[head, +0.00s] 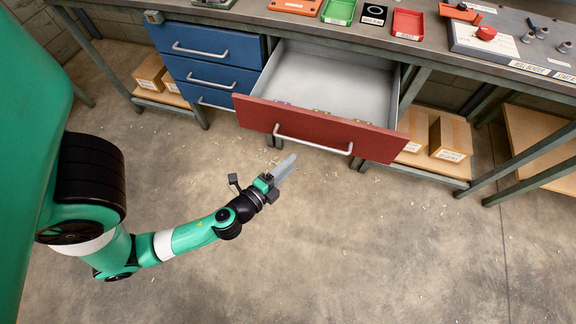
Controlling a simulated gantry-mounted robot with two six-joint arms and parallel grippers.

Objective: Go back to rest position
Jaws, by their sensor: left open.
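My left gripper (284,168) is in the head view, in front of the open red-fronted drawer (322,128). Its fingers are open and nothing shows between them. It is apart from the drawer's silver handle (312,143), a little below and to the left of it in the picture. My green left arm comes in from the left and bends up toward the drawer. My right gripper is not in view.
The drawer is pulled out, with a few small items partly hidden behind its front. Blue drawers (207,60) are shut at its left. The workbench (420,48) holds green and red trays. Cardboard boxes (450,138) sit on low shelves.

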